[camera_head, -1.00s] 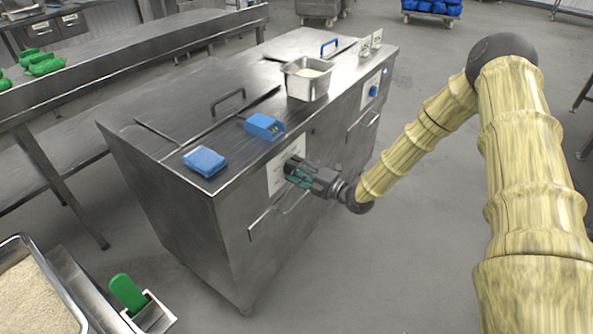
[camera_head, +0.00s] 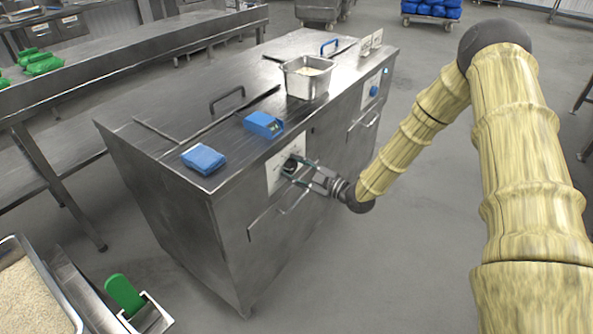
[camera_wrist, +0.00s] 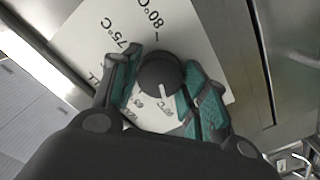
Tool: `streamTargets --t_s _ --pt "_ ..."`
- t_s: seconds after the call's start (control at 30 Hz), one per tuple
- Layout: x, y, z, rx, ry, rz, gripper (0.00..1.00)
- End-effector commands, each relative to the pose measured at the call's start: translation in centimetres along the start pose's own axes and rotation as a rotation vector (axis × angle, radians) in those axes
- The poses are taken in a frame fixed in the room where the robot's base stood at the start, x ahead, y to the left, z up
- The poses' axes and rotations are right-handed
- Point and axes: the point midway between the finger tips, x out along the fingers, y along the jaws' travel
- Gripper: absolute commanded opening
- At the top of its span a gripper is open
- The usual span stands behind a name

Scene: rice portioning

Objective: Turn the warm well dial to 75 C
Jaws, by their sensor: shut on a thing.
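The warm well dial (camera_head: 289,165) is a round black knob on a white label plate (camera_head: 275,181) on the steel cabinet's front. In the wrist view, the dial (camera_wrist: 158,72) sits between my gripper's (camera_wrist: 162,90) two teal-padded fingers, which are shut on it. The knob's white mark points down in that view, toward small print partly hidden by the fingers. The large "75°C" and "80°C" marks are on the plate's upper side, away from the white mark. In the head view, my gripper (camera_head: 302,172) reaches the dial from the right.
A blue dial (camera_head: 374,91) sits farther along the cabinet front. A door handle (camera_head: 295,203) is just below my gripper. A steel pan (camera_head: 308,80), a blue block (camera_head: 203,159) and a blue box (camera_head: 264,124) stand on the cabinet top. Open floor lies to the right.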

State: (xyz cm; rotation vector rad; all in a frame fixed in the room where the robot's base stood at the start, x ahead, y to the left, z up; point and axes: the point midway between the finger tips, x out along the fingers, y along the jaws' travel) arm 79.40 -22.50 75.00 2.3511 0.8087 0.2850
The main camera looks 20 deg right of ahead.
Motion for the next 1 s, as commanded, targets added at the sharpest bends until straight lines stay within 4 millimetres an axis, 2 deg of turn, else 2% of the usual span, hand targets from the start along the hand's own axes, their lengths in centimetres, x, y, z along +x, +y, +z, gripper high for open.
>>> streamTargets --t_s 1.0 --pt "-0.04 0.12 0.06 0.963 0.000 0.003 0.20"
